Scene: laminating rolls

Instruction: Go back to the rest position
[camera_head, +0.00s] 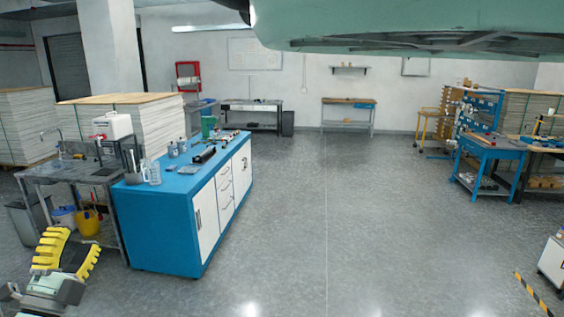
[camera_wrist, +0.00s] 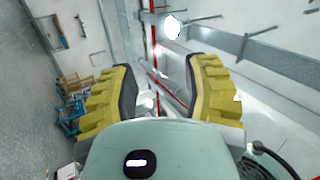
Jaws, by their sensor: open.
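My gripper (camera_head: 66,256) shows at the lower left of the head view, with its yellow ribbed fingers pointing up. It is left of and in front of the blue cabinet, apart from it. In the wrist view my gripper (camera_wrist: 157,95) has its two yellow fingers spread wide with nothing between them. Beyond the fingers the wrist view shows the ceiling with red pipes (camera_wrist: 155,50) and lamps. No laminating roll can be made out for sure in either view.
A blue cabinet (camera_head: 160,228) with white doors carries jars and tools. A grey sink table (camera_head: 65,172) with buckets below stands left of it. A blue workbench (camera_head: 492,146) stands at the right. A white cabinet (camera_head: 553,262) is at the right edge. The middle floor is clear.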

